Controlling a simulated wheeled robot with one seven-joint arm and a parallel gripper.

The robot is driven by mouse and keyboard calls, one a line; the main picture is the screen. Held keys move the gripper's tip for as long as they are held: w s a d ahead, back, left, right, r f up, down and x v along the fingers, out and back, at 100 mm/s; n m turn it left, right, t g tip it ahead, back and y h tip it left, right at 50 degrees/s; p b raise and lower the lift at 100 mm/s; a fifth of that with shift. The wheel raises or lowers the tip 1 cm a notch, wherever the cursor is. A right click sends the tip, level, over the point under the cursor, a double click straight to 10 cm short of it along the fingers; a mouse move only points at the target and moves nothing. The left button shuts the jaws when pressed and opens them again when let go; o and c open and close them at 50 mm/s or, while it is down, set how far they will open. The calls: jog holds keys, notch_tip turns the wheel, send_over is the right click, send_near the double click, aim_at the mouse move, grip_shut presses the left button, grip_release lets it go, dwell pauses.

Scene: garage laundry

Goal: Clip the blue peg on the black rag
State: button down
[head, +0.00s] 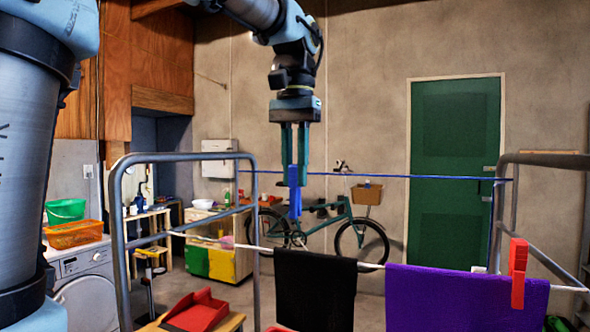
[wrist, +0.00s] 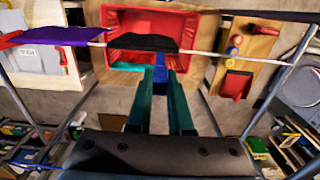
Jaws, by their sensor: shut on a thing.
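The black rag (head: 315,290) hangs over a white line in front of me; in the wrist view, its top edge (wrist: 148,43) crosses near the upper middle. My gripper (head: 295,172) points down with its teal fingers shut on the blue peg (head: 295,200). In the head view, the peg appears above the rag's top edge, near its left part. In the wrist view, the blue peg (wrist: 160,73) sticks out between the fingertips (wrist: 160,82), close to the rag in the picture. I cannot tell whether it touches the rag.
A purple cloth (head: 460,298) hangs right of the rag, with a red peg (head: 518,270) on it. Grey rack posts (head: 117,230) stand at both sides, and a blue line (head: 420,177) runs behind. A red crate (wrist: 187,22) shows beyond the white line.

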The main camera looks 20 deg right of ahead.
jog(key=shift+f+b, duration=3.25)
jog(key=shift+f, duration=1.75)
jog(key=c, duration=0.8)
grip_release()
jog(key=shift+r, duration=0.1)
jog(key=shift+o, duration=0.2)
